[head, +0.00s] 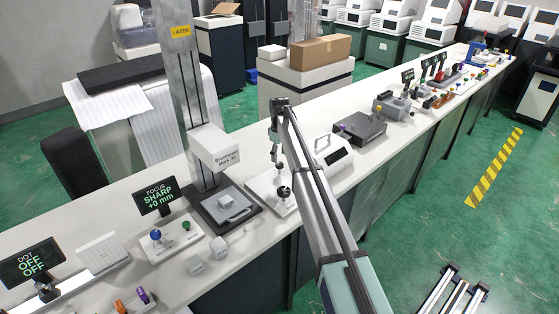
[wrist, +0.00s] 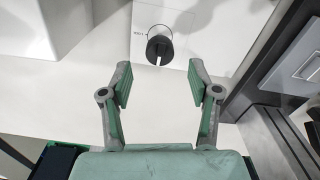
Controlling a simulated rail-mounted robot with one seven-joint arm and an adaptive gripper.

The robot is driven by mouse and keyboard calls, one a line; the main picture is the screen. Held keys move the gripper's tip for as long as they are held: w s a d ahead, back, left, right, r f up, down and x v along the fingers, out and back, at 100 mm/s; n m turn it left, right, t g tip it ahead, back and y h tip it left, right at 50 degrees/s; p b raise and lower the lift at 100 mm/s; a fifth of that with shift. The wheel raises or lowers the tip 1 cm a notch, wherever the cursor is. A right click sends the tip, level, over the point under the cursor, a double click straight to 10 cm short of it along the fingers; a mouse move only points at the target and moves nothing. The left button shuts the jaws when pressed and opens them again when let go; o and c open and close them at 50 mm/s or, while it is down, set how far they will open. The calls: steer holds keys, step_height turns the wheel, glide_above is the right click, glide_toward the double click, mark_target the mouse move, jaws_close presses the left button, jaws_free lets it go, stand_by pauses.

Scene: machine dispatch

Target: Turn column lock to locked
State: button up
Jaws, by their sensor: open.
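A black round knob (wrist: 159,50) with a pale pointer line stands on a white plate (wrist: 140,18) in the wrist view. A small printed label lies left of it, too small to read surely. My gripper (wrist: 159,82) is open and empty; its green-padded fingers stand apart, with the knob beyond the tips and between them, apparently untouched. In the head view a dark knob (head: 284,191) shows on a white plate beside the laser machine's base, below my gripper (head: 275,156). The metal column (head: 182,70) carries a yellow LASER sign and the white Brushmark-like head (head: 214,148).
A dark base plate with a grey block (head: 226,203) lies left of the knob. A white device (head: 327,155) stands close right of my arm. The focus display (head: 157,195) reads SHARP +0 mm. Other small controls line the bench on both sides.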

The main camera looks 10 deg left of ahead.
mark_target(279, 164)
steer(key=shift+f+p, duration=0.5)
steer(key=shift+f, duration=1.75)
steer(key=c, duration=1.2)
